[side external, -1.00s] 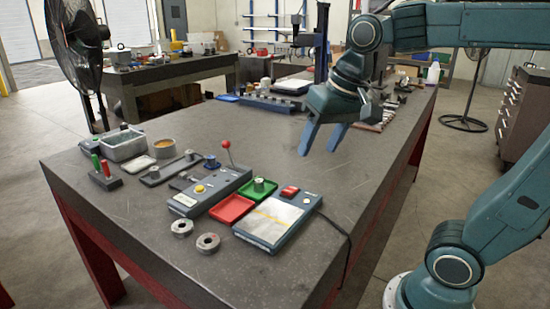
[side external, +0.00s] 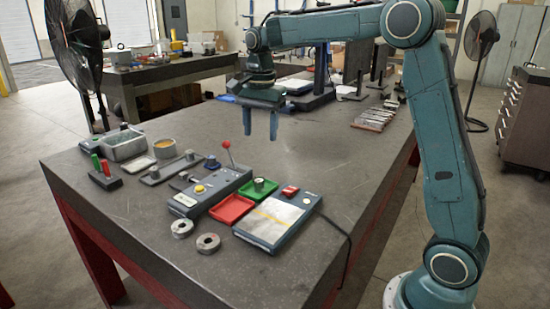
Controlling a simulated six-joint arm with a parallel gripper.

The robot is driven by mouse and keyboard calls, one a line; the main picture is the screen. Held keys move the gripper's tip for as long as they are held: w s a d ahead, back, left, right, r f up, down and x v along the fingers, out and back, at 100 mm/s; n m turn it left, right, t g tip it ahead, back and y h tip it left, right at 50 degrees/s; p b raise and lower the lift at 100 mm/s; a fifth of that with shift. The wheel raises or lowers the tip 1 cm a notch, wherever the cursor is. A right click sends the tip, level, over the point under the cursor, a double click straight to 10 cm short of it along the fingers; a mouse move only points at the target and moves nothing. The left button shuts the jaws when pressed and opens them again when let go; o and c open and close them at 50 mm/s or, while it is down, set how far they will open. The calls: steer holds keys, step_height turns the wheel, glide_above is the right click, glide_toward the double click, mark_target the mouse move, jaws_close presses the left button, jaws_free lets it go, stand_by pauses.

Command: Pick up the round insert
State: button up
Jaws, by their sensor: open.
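My gripper (side external: 260,134) is open and empty, pointing down above the far middle of the grey bench. A small round metal piece (side external: 259,184), which may be the round insert, stands on the green tray (side external: 270,193). My gripper is above and beyond it, clear of it. Two round metal rings lie at the near left, one (side external: 182,227) beside the other (side external: 208,243). I cannot tell for sure which round piece is the insert.
An empty red tray (side external: 231,208) adjoins the green one. A control box (side external: 197,197) with a red-knobbed lever (side external: 226,144) rises nearby. A scale-like device (side external: 272,225) stands at right. Metal bars (side external: 376,117) lie at the far right. The bench middle is clear.

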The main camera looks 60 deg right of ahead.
steer(key=shift+w+d+f+m, duration=0.3)
steer(key=shift+w+f+m, duration=0.1)
steer(key=shift+w, duration=0.1)
steer(key=shift+w+d+f+m, duration=0.3)
steer(key=shift+w+f, duration=0.1)
steer(key=shift+w, duration=0.1)
steer(key=shift+f, duration=0.1)
glide_above(259, 181)
steer(key=shift+w+f, duration=0.1)
steer(key=shift+f, duration=4.15)
steer(key=shift+d+f, duration=0.1)
steer(key=shift+f, duration=2.5)
jaws_close()
